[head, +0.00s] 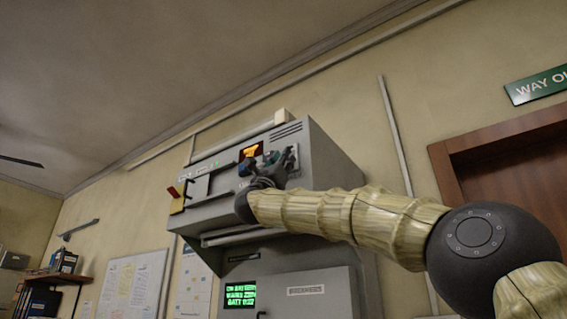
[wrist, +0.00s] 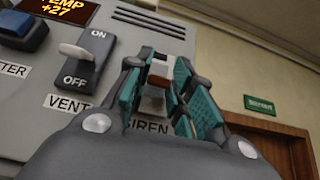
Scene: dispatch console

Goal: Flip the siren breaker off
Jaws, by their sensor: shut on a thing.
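The siren breaker (wrist: 158,75) is on the grey console panel, above the partly covered SIREN label (wrist: 147,127). It has a reddish-brown part and a pale part below. My gripper (wrist: 160,82) has its teal-padded fingers on either side of the breaker and is shut on it. In the head view my gripper (head: 270,165) is at the right part of the upper console face and hides the breaker there. The fingers cover the breaker's surroundings, so I cannot tell whether it is at on or off.
The vent switch (wrist: 84,52), marked ON and OFF, is just left of my gripper. A blue switch (wrist: 22,31) and an orange temperature display (wrist: 68,9) are farther left. A red-and-yellow lever (head: 176,198) is at the console's left end. A brown door (head: 505,165) is at right.

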